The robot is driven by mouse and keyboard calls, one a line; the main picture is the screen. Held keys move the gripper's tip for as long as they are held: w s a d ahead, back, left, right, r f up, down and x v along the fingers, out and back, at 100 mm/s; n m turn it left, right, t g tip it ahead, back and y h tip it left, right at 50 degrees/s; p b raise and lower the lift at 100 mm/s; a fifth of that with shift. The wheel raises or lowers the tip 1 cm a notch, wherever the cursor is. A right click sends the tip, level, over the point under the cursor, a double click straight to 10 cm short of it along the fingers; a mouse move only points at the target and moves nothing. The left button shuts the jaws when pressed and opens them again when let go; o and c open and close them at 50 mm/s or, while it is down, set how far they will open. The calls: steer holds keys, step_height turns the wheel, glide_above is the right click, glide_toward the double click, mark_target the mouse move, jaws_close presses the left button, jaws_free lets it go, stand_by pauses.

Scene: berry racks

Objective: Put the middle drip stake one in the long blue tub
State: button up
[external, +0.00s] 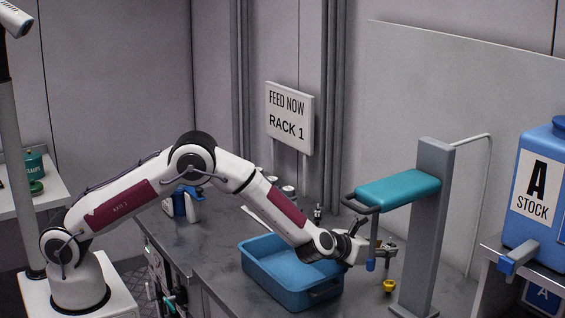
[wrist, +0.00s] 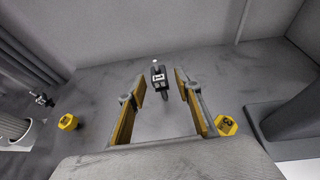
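A small black piece (wrist: 158,76) with a white label and pale tip, which looks like a drip stake, stands on the grey bench in the wrist view. It lies between and just beyond my fingertips; I cannot tell that either finger touches it. My gripper (wrist: 160,86) is open, with yellow-lined fingers apart on both sides of it. In the external view my gripper (external: 388,250) is low over the bench, just right of the long blue tub (external: 262,274). The visible inside of the tub looks empty; my arm hides part of it.
A grey post (external: 433,230) with a teal arm (external: 398,190) and hanging black-and-blue handle stands close by my gripper. Yellow hexagonal pieces lie left (wrist: 68,122) and right (wrist: 226,125) of it. A sign (external: 289,118) and white pots (external: 288,190) stand at the back.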

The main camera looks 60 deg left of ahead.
steer(key=shift+v, duration=2)
